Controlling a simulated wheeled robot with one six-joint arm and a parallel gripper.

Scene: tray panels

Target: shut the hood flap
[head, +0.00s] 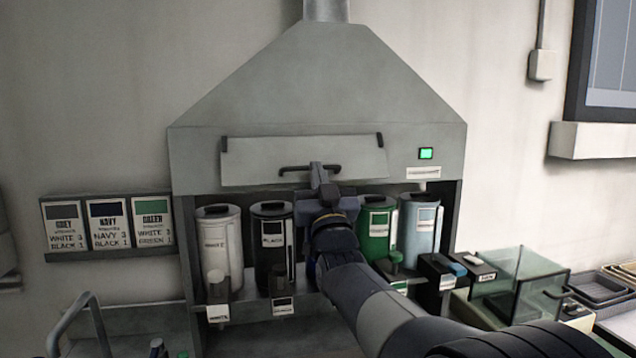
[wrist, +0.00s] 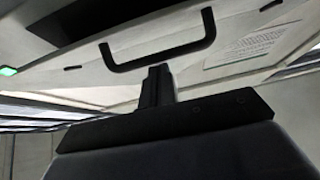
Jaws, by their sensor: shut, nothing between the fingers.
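The hood flap (head: 255,158) is a pale grey panel on the front of the grey hood (head: 320,85), with dark hinges at its upper corners and a black bar handle along its lower part. In the head view it looks close to the hood front; I cannot tell how far it stands out. My gripper (head: 318,176) is shut and empty, with its fingertips just below the handle. In the wrist view the black handle (wrist: 160,57) is just above the closed fingers (wrist: 158,76). I cannot tell whether they touch it.
Under the hood stand white (head: 220,250), black (head: 272,240), green (head: 377,228) and light blue (head: 418,238) canisters, partly behind my arm. A green light (head: 426,153) is lit on the hood. A glass box (head: 520,285) stands at right. Label cards (head: 108,224) hang at left.

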